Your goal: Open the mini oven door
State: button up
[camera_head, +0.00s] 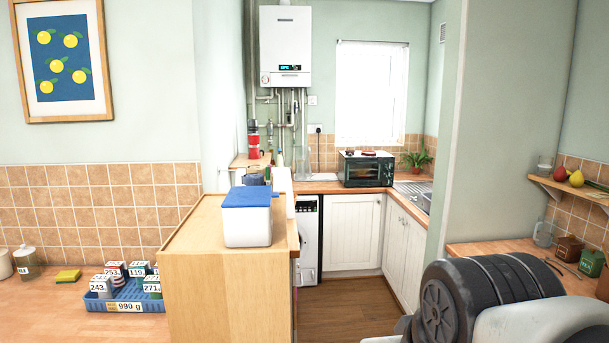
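The mini oven (368,172) is a small dark box on the wooden counter at the back of the kitchen, below the window. Its glass front faces me and looks closed, though it is small at this distance. A few small items, one of them red, lie on its top. My gripper is not in view. Only thick black and grey parts of my own arm show at the lower right, far in front of the oven.
A wooden cabinet (215,275) with a blue-lidded white container (248,217) stands in front of me. Bare wooden floor (335,305) runs between it and the white cupboards (352,232). A potted plant (417,159) is right of the oven. A wall edge (452,120) stands at right.

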aim_at(348, 162)
jog(key=i+l+z, duration=0.4)
jog(key=i, duration=0.2)
jog(key=i+l, duration=0.15)
jog(key=i, duration=0.3)
jog(key=i+l, duration=0.15)
jog(key=i, duration=0.3)
jog(key=i+l, duration=0.15)
jog(key=i, duration=0.35)
jog(key=i+l+u, duration=0.15)
jog(key=i+u, duration=0.25)
jog(key=i, duration=3.45)
jog(key=l+z, duration=0.05)
jog(key=l, duration=0.05)
